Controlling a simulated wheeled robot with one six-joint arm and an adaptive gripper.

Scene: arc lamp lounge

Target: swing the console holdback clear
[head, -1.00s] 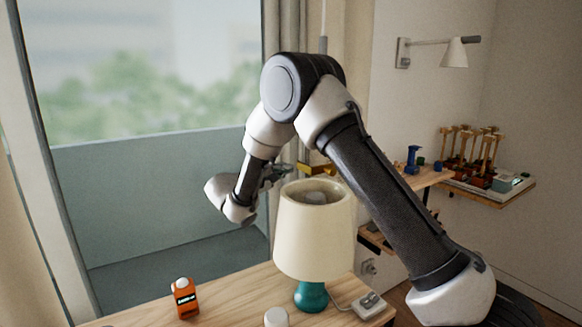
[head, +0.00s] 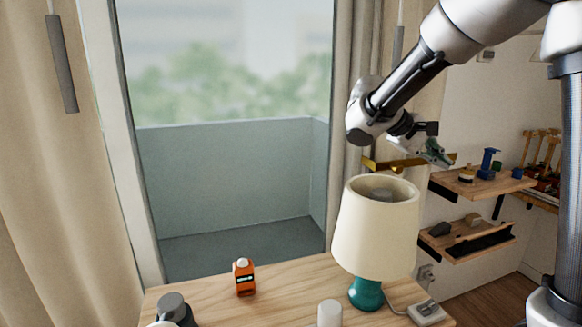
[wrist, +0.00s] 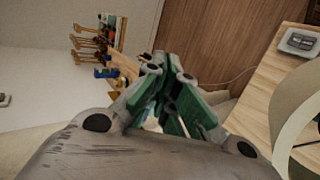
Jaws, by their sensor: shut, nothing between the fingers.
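The console holdback (head: 388,166) is a brass-yellow bar by the gathered curtain (head: 366,60) at the right side of the window, just above and behind the lamp shade in the head view. My gripper (head: 446,160) is at the right end of that bar, its fingers shut and empty. I cannot tell whether the fingers touch the bar. The wrist view shows the gripper (wrist: 166,62) with its green-padded fingers pointing away. A small yellow piece shows left of the fingers there, and I cannot tell what it is.
The lamp (head: 375,235) with a cream shade stands on the wooden console (head: 290,290), close below my arm. An orange bottle (head: 244,278), a white cylinder (head: 330,313) and a switch box (head: 427,312) are also on it. Wall shelves (head: 470,183) with small items are at the right.

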